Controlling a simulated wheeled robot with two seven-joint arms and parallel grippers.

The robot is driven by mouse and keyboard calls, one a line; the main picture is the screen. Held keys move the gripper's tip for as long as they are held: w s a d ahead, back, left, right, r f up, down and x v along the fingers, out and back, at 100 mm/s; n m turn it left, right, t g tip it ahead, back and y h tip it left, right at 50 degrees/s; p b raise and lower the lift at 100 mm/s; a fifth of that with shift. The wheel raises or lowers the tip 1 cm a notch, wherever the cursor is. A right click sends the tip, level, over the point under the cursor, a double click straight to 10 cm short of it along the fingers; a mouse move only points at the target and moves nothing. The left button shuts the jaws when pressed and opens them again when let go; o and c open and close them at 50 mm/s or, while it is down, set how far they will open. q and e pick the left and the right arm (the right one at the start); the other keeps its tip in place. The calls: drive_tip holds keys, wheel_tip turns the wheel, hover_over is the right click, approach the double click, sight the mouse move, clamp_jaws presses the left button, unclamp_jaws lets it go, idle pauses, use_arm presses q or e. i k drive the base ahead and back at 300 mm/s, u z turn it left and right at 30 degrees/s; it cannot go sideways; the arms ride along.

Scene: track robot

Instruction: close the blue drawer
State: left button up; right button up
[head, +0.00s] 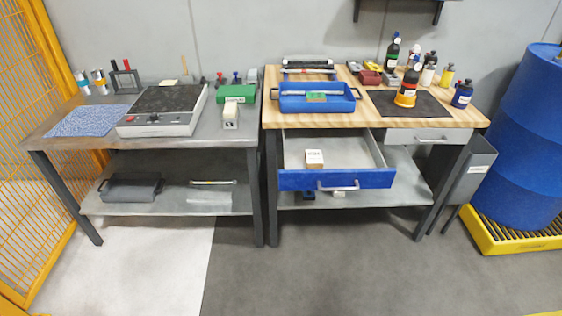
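The blue drawer (290,181) is pulled out below the wooden top of the right-hand workbench, on that bench's left side. It has a blue front and a grey metal interior. A light grey bar handle (338,186) is on its front. A small white and brown box (314,158) sits inside the drawer. Neither of my grippers shows in the head view.
A closed grey drawer (415,136) is to the right under the same wooden top (340,117). A blue tray (290,104) and several bottles stand on top. A grey bench (50,139) stands to the left. The floor (330,280) in front is clear.

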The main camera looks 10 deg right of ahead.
sight(352, 159)
drive_tip(key=u, duration=0.15)
drive_tip(key=i, duration=0.9)
drive_tip(key=z, duration=0.9)
drive_tip(key=i, duration=0.6)
drive_tip(key=z, duration=0.5)
drive_tip(key=k, duration=0.95)
drive_tip(key=z, duration=0.15)
